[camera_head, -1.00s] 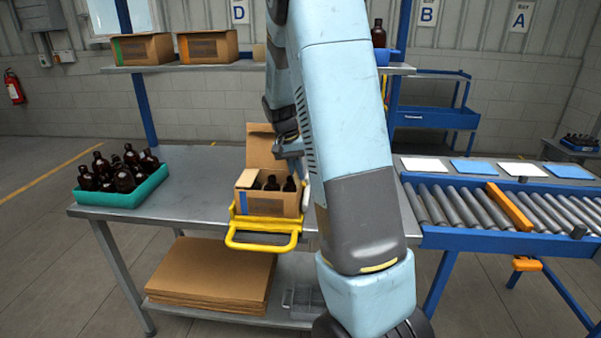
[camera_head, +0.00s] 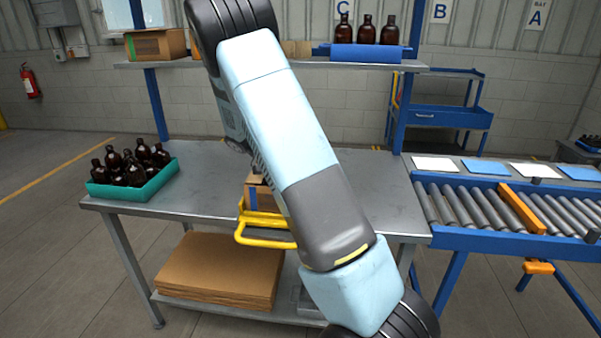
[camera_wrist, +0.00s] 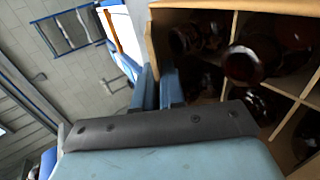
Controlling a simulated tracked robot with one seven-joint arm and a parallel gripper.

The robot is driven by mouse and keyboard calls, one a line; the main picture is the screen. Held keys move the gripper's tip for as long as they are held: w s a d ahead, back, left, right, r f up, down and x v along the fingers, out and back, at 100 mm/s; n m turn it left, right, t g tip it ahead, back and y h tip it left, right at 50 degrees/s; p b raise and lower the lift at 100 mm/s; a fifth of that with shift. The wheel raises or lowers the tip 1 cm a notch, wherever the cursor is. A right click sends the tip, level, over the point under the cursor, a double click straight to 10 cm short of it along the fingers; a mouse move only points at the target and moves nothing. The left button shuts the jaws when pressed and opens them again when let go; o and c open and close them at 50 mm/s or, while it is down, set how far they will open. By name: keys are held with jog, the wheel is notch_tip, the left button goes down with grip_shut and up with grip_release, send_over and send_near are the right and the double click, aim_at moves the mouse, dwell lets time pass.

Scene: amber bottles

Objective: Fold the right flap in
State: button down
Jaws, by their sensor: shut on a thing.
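The open carton (camera_head: 254,194) stands on the bench and is mostly hidden behind my arm in the head view. In the wrist view the carton (camera_wrist: 196,7) fills the right side, with dark amber bottles (camera_wrist: 252,58) in its divided compartments. My gripper (camera_wrist: 159,88) is at the carton's near left edge in that view, with its blue fingers closed around the cardboard there. I cannot tell whether that cardboard is the right flap or the wall below it. My gripper is hidden in the head view, and the flaps cannot be made out there.
A yellow frame (camera_head: 262,241) sits at the carton's front. A teal tray (camera_head: 154,186) of bottles stands on the bench at the left. A roller conveyor (camera_head: 480,207) adjoins at the right. A shelf (camera_head: 290,62) crosses above the bench. Flat cardboard (camera_head: 215,268) lies below.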

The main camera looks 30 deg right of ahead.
jog(key=shift+f, duration=0.15)
dwell(0.4)
jog(key=c, duration=1.3)
grip_release()
jog(key=shift+a, duration=0.1)
jog(key=v, duration=1.3)
jog(key=shift+w+a+f, duration=0.15)
jog(key=shift+w+a, duration=0.2)
jog(key=shift+a, duration=0.05)
